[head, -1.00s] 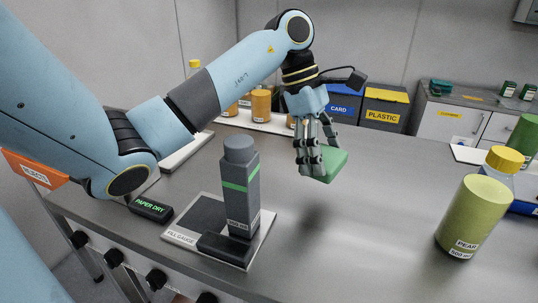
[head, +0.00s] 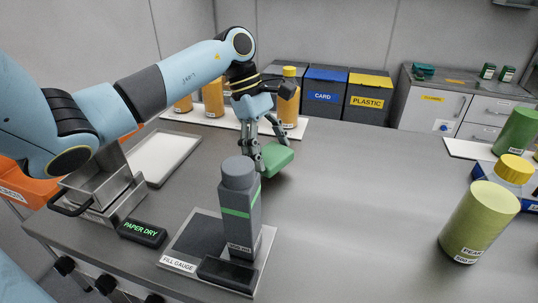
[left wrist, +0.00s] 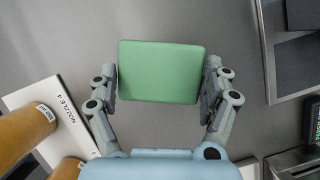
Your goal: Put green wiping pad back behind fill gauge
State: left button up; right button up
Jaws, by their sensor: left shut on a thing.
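The green wiping pad (head: 278,160) is held by my left gripper (head: 262,160), whose fingers close on two opposite sides of it. The left wrist view shows the pad (left wrist: 160,72) between both fingers (left wrist: 160,85). In the head view the pad is behind the fill gauge and close to the tabletop; I cannot tell if it touches. The fill gauge (head: 177,264) is a labelled plate at the front of the table with a dark grey bottle with a green band (head: 240,210) standing on it. My right gripper is not in view.
A "PAPER DRY" display (head: 142,232) and a metal tray with a handle (head: 105,190) lie left of the gauge. Orange bottles (head: 213,98) stand on a white strip behind. A pear bottle (head: 478,225) stands at right. The middle right of the table (head: 350,200) is clear.

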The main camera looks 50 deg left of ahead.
pick_arm(q)
notch_tip(320, 180, down, 2)
jog(key=shift+f, duration=0.4)
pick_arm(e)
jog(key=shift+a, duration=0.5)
pick_arm(q)
jog(key=o, duration=1)
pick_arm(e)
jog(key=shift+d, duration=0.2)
